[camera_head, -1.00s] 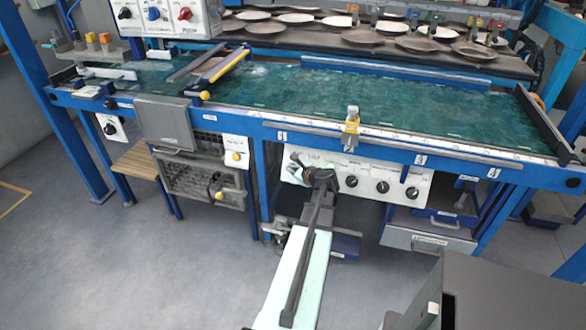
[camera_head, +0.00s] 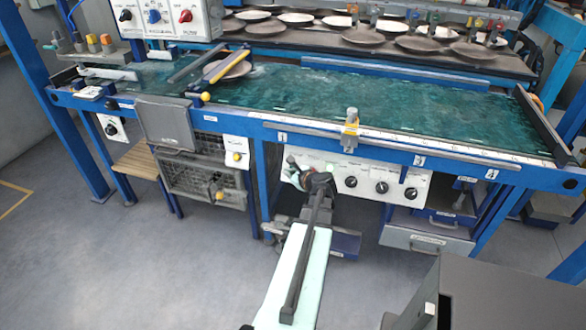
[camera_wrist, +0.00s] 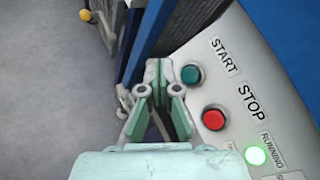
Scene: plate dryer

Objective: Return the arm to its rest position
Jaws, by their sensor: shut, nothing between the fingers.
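My gripper (camera_head: 294,172) is in front of the control panel below the table in the head view, with my arm reaching to it from the bottom. In the wrist view my gripper (camera_wrist: 159,72) has its pale green fingers together and holds nothing. It is just left of the panel face with a green START button (camera_wrist: 191,75) and a red STOP button (camera_wrist: 214,119). I cannot tell whether a fingertip touches the panel. The green RUNNING lamp (camera_wrist: 255,155) looks lit.
The control panel (camera_head: 418,186) hangs under a table with a green belt (camera_head: 330,98). A plate (camera_head: 232,69) lies on the belt by the yellow-edged bar (camera_head: 224,66). Blue legs (camera_head: 263,180) stand close to my gripper. Open floor (camera_head: 130,270) lies at the left.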

